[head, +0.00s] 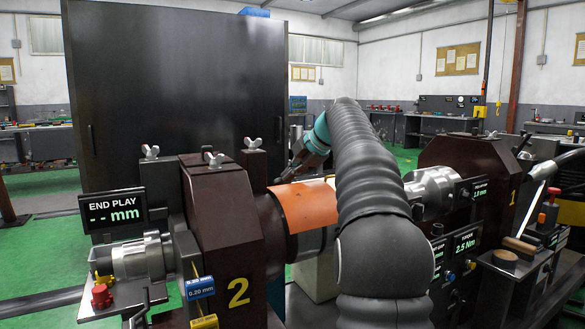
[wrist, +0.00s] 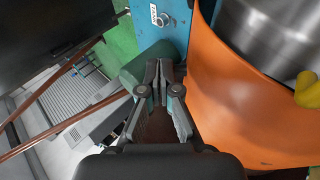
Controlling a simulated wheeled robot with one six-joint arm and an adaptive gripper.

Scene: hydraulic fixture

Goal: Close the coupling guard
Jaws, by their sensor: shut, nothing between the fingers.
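The coupling guard is a curved orange shell (head: 305,205). In the head view it lies over the shaft line to the right of the brown block marked 2; my arm hides its right part. In the wrist view the orange guard (wrist: 235,115) fills the right side, with a bare metal cylinder (wrist: 275,35) showing inside its curve. My gripper (wrist: 159,66) is shut and empty, beside the guard's left edge, in front of a grey-green rounded part. In the head view my gripper (head: 285,178) is just behind the guard; its tips are hard to make out. Contact with the guard cannot be told.
The brown block marked 2 (head: 225,225) stands left of the guard, another marked 1 (head: 470,175) at right. A tall dark cabinet (head: 180,90) stands behind. A yellow part (wrist: 307,90) shows at the wrist view's right edge. Copper-coloured pipes (wrist: 60,120) run at left.

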